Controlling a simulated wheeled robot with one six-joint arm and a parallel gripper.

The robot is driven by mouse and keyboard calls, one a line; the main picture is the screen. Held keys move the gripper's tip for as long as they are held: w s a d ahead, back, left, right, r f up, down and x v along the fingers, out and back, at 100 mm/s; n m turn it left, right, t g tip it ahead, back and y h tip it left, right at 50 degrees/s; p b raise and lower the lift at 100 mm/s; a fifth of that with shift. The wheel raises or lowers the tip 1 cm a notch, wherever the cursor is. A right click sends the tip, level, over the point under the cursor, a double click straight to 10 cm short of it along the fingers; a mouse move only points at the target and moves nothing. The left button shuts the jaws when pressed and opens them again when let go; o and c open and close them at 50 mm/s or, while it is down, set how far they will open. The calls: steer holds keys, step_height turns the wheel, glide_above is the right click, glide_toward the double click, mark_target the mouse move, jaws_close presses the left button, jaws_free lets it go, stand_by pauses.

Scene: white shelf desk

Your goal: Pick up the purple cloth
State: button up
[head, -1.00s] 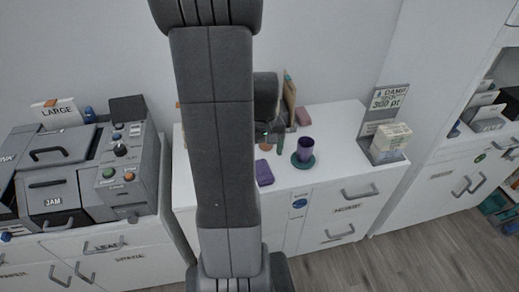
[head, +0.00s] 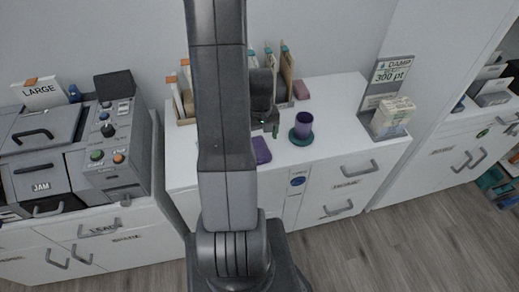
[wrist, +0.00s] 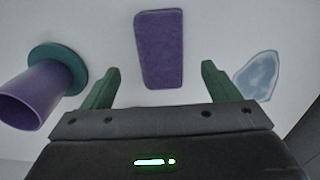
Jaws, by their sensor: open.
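The purple cloth (wrist: 160,50) is a flat folded rectangle lying on the white desk top. In the wrist view it sits ahead of my gripper (wrist: 160,88), roughly centred between the two green fingers and apart from them. In the head view the cloth (head: 261,150) shows just right of my arm, which hides part of the desk around it. My gripper is open with nothing between its fingers. In the head view the gripper (head: 270,128) is small and partly hidden near the desk's back.
A pale blue patch (wrist: 257,76) lies right of the cloth in the wrist view. Upright items fill the back; a boxed stand (head: 391,117) is at right. The front right desk top is clear.

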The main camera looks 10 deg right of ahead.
mark_target(260, 147)
steer(key=shift+s+f, duration=0.1)
steer(key=shift+f, duration=2.4)
steer(key=shift+c, duration=0.2)
steer(key=c, duration=1)
